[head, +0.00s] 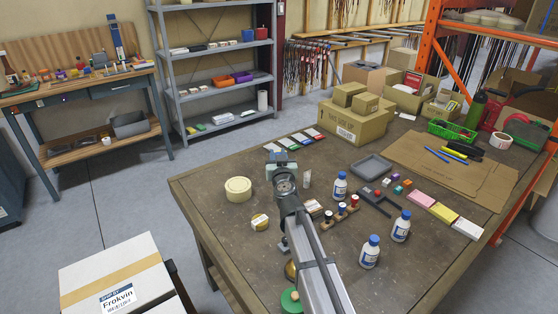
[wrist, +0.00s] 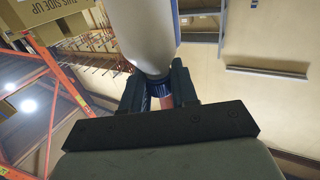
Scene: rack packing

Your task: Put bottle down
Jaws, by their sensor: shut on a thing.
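My gripper (wrist: 157,78) is shut on a white bottle (wrist: 148,35) in the wrist view. The fingers sit on either side of its blue-capped end, and the white body extends past the fingertips. In the head view my gripper (head: 282,172) is over the left-middle part of the workbench (head: 215,190); the arm hides the fingertips, and I cannot make out the held bottle there. Three other white bottles with blue caps stand upright on the bench to the right: one near the middle (head: 340,187), one farther right (head: 401,227) and one nearer (head: 369,254).
A wooden rack (head: 327,221) with capped vials stands right of my arm. A tape roll (head: 238,189) and a small round item (head: 260,222) lie left of it. A grey tray (head: 371,166), small blocks and a carton (head: 355,124) are behind. The bench's left front is mostly clear.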

